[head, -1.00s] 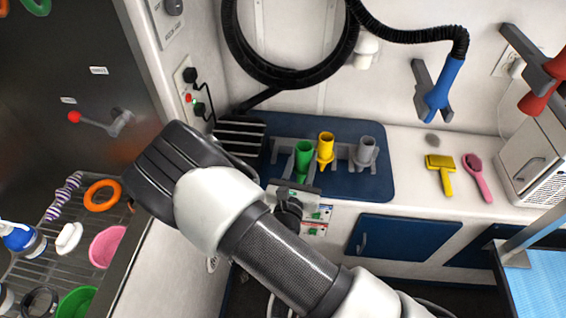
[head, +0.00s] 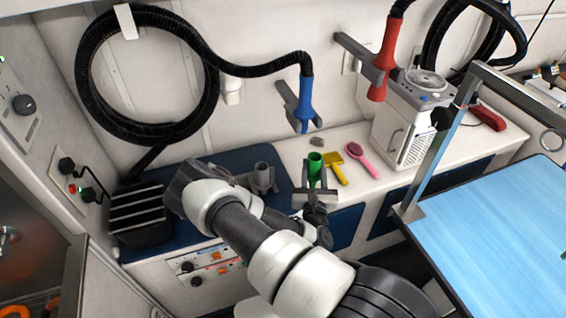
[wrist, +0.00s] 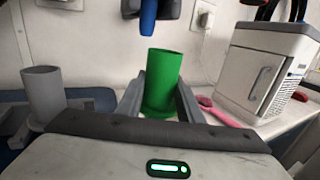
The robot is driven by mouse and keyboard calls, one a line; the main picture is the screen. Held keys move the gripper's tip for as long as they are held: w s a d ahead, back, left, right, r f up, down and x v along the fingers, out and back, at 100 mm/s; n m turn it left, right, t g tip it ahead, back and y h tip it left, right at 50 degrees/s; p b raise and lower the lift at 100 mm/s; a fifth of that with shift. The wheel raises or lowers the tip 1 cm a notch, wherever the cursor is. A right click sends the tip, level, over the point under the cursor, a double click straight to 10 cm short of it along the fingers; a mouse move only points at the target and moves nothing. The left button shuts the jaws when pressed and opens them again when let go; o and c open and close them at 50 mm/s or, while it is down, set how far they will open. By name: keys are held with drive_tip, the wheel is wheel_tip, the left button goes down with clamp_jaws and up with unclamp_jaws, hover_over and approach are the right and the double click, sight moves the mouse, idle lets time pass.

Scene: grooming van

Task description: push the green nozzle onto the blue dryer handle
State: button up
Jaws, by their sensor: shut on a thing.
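The green nozzle (head: 315,166) stands upright between the fingers of my gripper (head: 314,194), which is shut on it. It also shows in the wrist view (wrist: 163,80), open end up, with a finger on each side. The blue dryer handle (head: 304,98) hangs in a grey wall bracket, above the nozzle and slightly left of it in the head view. In the wrist view the lower end of the blue handle (wrist: 148,18) shows above the nozzle's top, with a gap between them. The nozzle's base is partly hidden by my gripper.
A grey nozzle (head: 262,177) stands on the blue mat to the left. A yellow brush (head: 335,172) and a pink brush (head: 360,158) lie on the counter to the right. A red dryer handle (head: 383,65) hangs further right, near a white cabinet (head: 405,125). A blue-topped table (head: 500,235) is at right.

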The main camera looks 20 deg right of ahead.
drive_tip(key=shift+w+d+f, duration=0.1)
drive_tip(key=shift+d+f, duration=0.05)
drive_tip(key=shift+d, duration=0.2)
drive_tip(key=w+b, duration=0.3)
drive_tip(key=w, duration=0.7)
drive_tip(key=shift+w+a, duration=0.25)
drive_tip(key=shift+w, duration=0.05)
idle(1.1)
drive_tip(key=shift+r+p, duration=0.35)
drive_tip(key=shift+p, duration=0.1)
drive_tip(key=shift+r+p, duration=0.35)
drive_tip(key=shift+p, duration=0.05)
drive_tip(key=shift+r+p, duration=1.95)
drive_tip(key=shift+p, duration=0.2)
idle(1.0)
